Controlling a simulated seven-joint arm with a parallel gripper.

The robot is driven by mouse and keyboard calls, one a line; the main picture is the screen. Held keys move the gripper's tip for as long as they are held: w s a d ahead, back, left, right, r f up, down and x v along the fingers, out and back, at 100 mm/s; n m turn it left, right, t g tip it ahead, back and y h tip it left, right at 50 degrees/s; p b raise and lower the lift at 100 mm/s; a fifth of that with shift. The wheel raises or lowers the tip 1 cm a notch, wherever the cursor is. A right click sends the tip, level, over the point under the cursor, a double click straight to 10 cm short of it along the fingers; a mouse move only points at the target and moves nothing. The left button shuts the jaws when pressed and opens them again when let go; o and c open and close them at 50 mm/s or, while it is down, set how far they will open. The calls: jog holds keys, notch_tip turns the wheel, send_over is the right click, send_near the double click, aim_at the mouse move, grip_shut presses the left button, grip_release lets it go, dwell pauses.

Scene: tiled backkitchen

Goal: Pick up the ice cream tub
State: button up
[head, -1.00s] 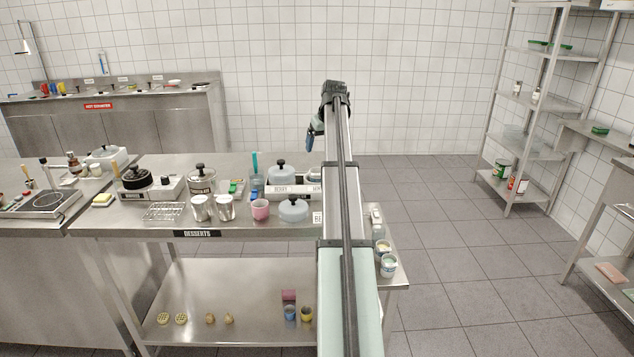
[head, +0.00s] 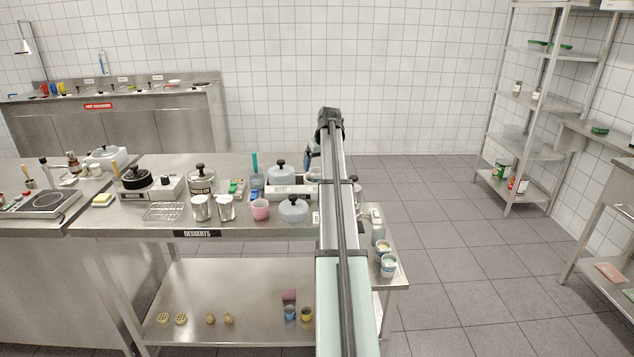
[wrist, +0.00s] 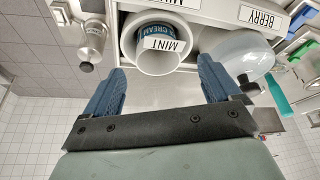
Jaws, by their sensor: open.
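A white round tub (wrist: 159,62) with a dark blue band reading "CREAM" shows in the wrist view, with a "MINT" label in front of the band. It lies ahead of and between the fingertips of my gripper (wrist: 161,68). My gripper is open, with its two blue fingers wide apart and nothing between them. I cannot tell whether the fingers reach beside the tub. In the head view my gripper (head: 309,158) hangs over the back right of the desserts table, and my arm hides much of that area.
A clear domed lid (wrist: 238,56) and a "BERRY" label (wrist: 263,17) are right of the tub in the wrist view. A metal canister (wrist: 91,38) is on the left. In the head view, a pink cup (head: 260,209) and metal canisters (head: 226,207) stand on the desserts table (head: 130,222).

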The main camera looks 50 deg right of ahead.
aim_at(318, 168)
jog(key=shift+x, duration=1.9)
jog(key=shift+d, duration=0.1)
jog(key=c, duration=1.4)
